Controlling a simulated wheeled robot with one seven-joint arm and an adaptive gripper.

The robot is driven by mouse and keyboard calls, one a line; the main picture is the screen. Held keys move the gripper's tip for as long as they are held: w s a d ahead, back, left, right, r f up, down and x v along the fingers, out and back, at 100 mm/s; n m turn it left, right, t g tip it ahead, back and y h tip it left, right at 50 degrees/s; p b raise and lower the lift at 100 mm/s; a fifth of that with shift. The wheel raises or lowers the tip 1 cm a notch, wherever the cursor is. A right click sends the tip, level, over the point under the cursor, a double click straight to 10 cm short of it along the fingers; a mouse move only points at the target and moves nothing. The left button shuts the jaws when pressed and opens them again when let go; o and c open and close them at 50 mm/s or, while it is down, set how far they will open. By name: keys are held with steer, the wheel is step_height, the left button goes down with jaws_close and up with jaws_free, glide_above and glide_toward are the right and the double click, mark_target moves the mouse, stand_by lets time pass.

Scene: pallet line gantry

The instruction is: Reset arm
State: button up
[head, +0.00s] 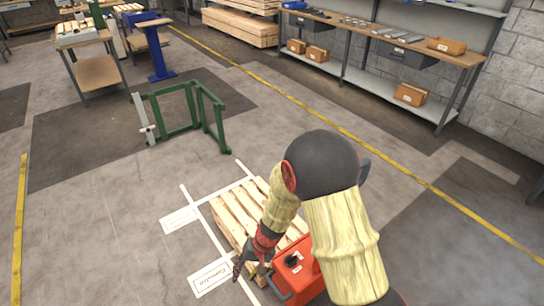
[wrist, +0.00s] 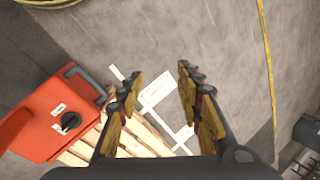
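My gripper (wrist: 155,90) is open and empty in the wrist view, with its two yellow-and-black fingers apart. Floor with white marking lines and a label shows between the fingers. In the head view my gripper (head: 249,268) hangs at the end of my bent arm, above the left edge of a wooden pallet (head: 233,212). My arm hides part of the pallet. A red box (head: 299,277) with a dark knob is beside my gripper, partly hidden by my arm; it also shows at the left of the wrist view (wrist: 38,127).
A green frame (head: 178,115) stands on the floor beyond the pallet. A long workbench (head: 395,47) with bins runs along the back wall. A small table (head: 97,72) and a blue stand (head: 158,55) are at the upper left.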

steer(key=s+d+r+t+h, duration=0.1)
steer(key=s+d+r+t, duration=0.1)
steer(key=s+d+r, duration=0.3)
steer(key=s+d+r+t+h+p, duration=0.1)
steer(key=s+d+r, duration=0.4)
steer(key=d+r, duration=0.9)
steer(key=s+d+r+m+t+h+p, duration=0.1)
steer(key=s+d+r+t, duration=0.3)
steer(key=r, duration=1.9)
steer(key=s+d+h, duration=0.1)
steer(key=d, duration=0.4)
steer(key=shift+s+d, duration=0.2)
steer(key=shift+s, duration=0.15)
